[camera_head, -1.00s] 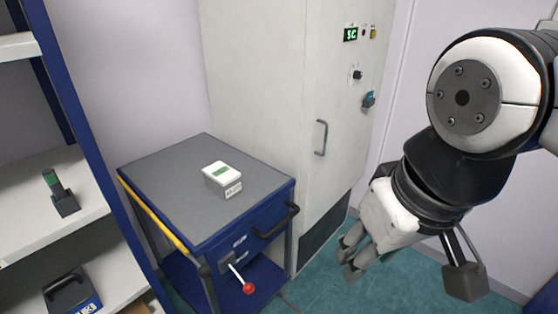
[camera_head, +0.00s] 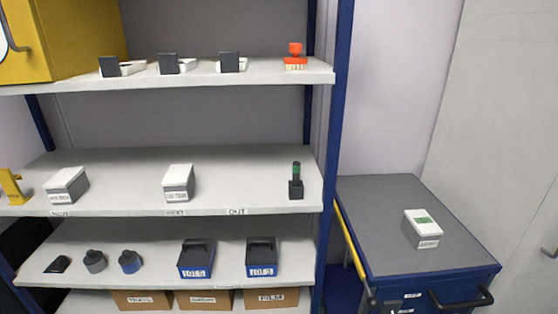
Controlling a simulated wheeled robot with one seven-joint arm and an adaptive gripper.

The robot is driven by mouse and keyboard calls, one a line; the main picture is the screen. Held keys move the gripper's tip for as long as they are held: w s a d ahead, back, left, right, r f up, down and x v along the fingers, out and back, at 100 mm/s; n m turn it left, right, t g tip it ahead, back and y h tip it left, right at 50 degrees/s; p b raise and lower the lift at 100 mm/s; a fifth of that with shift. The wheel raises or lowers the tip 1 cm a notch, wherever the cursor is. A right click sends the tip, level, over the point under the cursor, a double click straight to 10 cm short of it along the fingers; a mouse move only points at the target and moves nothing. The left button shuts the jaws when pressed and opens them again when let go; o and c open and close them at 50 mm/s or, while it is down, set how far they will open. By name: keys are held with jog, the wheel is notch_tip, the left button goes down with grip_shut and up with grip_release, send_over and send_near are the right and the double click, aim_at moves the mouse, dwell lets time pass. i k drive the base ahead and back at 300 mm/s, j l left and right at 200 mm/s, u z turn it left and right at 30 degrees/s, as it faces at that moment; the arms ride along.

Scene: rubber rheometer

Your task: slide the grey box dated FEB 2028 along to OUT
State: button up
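On the middle shelf (camera_head: 115,205) two grey boxes with white lids stand apart: a left one (camera_head: 67,185) and a middle one (camera_head: 178,182). Both have small front labels whose dates are too small to read surely. The shelf-edge label OUT (camera_head: 237,211) is right of the middle box, and the shelf above it is bare. A third grey box (camera_head: 422,229) with a green patch on its lid sits on the cart top; its label is also unreadable. I cannot tell which box reads FEB 2028. My gripper is not in view.
A dark holder with a green-banded stamp or handle (camera_head: 296,182) stands at the middle shelf's right end. A yellow piece (camera_head: 12,187) stands at its left end. The blue upright (camera_head: 335,150) separates shelf and cart (camera_head: 375,215). The upper shelf (camera_head: 205,80) overhangs.

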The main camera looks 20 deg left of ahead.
aim_at(178, 184)
jog(key=u, duration=1.4)
